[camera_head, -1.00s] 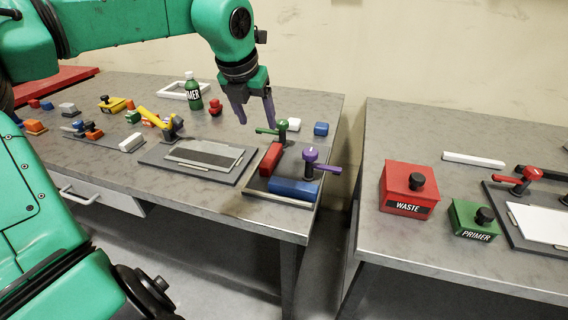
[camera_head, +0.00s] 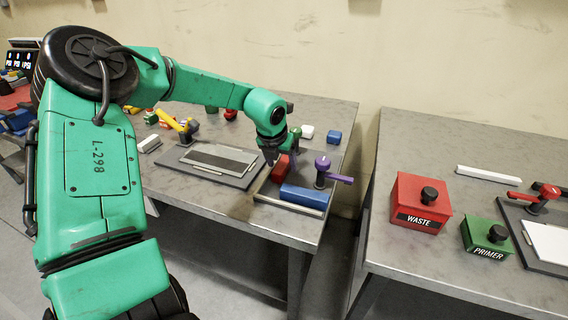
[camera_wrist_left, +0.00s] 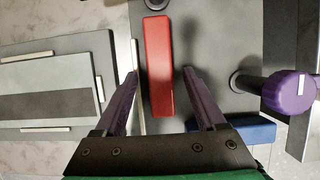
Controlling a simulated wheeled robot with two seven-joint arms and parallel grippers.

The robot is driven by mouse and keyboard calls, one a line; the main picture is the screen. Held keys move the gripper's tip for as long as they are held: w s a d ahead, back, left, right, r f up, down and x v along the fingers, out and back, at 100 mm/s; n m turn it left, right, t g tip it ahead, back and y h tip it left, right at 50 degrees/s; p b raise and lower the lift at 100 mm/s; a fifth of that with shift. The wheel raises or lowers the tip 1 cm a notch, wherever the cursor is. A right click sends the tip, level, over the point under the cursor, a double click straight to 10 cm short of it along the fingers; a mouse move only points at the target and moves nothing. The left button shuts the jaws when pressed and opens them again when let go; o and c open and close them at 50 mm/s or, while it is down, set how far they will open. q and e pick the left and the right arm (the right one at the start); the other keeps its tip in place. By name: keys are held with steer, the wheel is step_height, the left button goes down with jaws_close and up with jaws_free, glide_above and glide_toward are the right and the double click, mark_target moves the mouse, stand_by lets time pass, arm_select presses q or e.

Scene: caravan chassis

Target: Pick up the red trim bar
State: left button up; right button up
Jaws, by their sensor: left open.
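The red trim bar (camera_head: 281,168) lies on a dark fixture plate (camera_head: 264,190) on the left bench, partly hidden behind my left gripper (camera_head: 270,157) in the head view. In the left wrist view the red bar (camera_wrist_left: 158,65) runs lengthwise between the two purple fingers of my open left gripper (camera_wrist_left: 160,73). A gap shows on each side of it, and the fingers do not touch it. Its height below the fingertips is hard to tell. My right gripper is not in view.
Beside the bar are a blue bar (camera_head: 304,197) and a purple-handled clamp (camera_head: 323,172). A green clamp (camera_head: 296,138) stands behind. A flat panel fixture (camera_head: 212,163) lies to the left. The right bench holds a red WASTE box (camera_head: 420,203) and a green PRIMER box (camera_head: 486,237).

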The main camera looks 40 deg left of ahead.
arm_select(q)
steer(key=shift+r, duration=0.1)
jaws_close()
steer(key=shift+r, duration=0.1)
